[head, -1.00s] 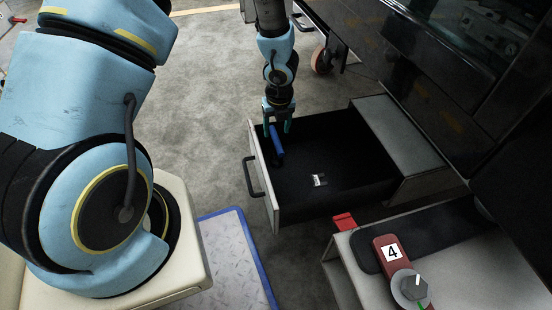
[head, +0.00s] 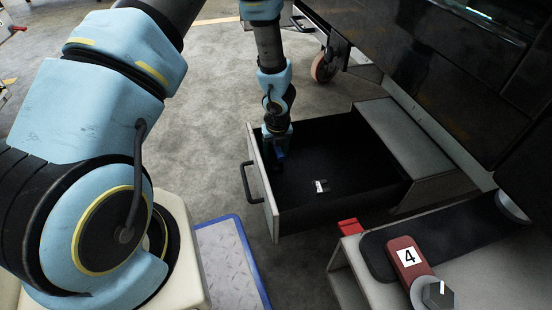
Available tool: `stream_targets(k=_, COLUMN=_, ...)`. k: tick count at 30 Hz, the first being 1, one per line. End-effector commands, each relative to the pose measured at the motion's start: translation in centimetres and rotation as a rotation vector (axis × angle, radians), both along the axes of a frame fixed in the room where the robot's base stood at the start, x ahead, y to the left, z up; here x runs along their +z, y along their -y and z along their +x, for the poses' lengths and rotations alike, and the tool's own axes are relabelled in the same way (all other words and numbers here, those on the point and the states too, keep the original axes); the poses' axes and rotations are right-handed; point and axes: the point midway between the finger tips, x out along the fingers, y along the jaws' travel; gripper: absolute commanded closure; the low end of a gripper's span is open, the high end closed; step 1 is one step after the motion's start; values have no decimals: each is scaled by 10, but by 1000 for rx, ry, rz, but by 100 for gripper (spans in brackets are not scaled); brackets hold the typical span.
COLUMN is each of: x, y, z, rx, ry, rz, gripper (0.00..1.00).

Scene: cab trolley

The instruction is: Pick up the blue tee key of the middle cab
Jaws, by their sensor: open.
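An open drawer (head: 262,199) with a dark inside and a pale front with a black handle stands in the middle of the head view. The blue tee key (head: 279,153) is in the drawer, close to its front wall at the far left corner. Only a little of its blue shows, as my gripper (head: 276,156) covers most of it. My gripper points down into the drawer at the key, with its jaws open. Its fingertips are dark and hard to make out, and I cannot tell whether they touch the key.
A small dark piece with a white label (head: 321,186) lies on the drawer floor. A blue-edged platform (head: 228,262) lies lower left. Open floor lies beyond the drawer.

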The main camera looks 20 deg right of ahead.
Motion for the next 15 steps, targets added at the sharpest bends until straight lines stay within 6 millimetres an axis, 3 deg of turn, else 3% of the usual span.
stream_targets(k=4, x=2, y=0, z=0, rx=0, ry=0, rz=0, gripper=40)
stream_targets(k=15, x=2, y=0, z=0, rx=0, ry=0, rz=0, gripper=82)
